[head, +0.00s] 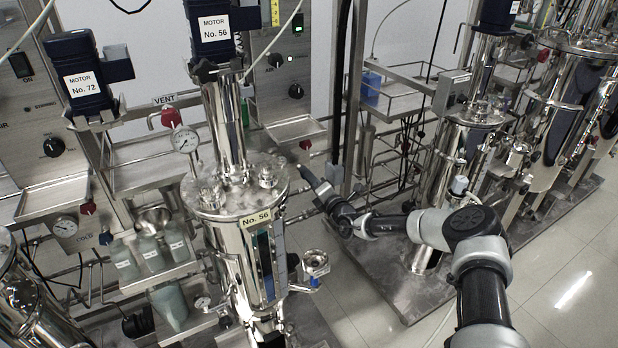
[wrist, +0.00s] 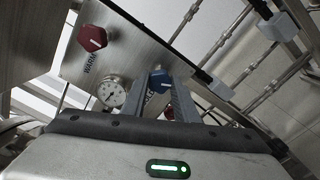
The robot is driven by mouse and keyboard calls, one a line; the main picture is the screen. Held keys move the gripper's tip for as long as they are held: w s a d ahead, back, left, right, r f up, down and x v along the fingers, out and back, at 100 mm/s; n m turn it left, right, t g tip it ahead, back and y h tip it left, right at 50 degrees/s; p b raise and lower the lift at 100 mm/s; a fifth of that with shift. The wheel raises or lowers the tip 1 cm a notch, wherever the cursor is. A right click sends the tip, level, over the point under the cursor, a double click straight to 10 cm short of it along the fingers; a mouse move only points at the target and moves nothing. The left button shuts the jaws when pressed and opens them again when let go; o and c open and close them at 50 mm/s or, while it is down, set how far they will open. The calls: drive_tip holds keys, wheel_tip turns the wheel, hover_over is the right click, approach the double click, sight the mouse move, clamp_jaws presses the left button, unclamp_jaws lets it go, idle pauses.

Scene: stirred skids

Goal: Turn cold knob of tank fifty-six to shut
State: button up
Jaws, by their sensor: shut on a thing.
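Tank fifty-six (head: 222,240) is a shiny steel vessel in the middle of the head view, with a yellow No. 56 tag. My gripper (head: 304,172) reaches in just right of its lid. In the wrist view, my gripper (wrist: 168,98) is shut on a blue knob (wrist: 161,78), whose label is mostly covered by the fingers. The blue knob cannot be made out in the head view. A small pale mark shows on it, but its exact setting is hard to read.
A dark red knob (wrist: 92,38) marked WARM sits on the same panel, with a round gauge (wrist: 112,93) near the blue knob. Pipes (wrist: 235,35) run at the right. In the head view, another skid (head: 440,285) stands at right; floor (head: 570,280) is clear beyond.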

drive_tip(key=m, duration=0.5)
drive_tip(key=shift+m, duration=0.3)
idle(0.4)
drive_tip(key=o, duration=1.1)
drive_tip(key=p+v, duration=0.3)
drive_tip(key=v, duration=1.4)
drive_tip(key=shift+s+d, duration=0.2)
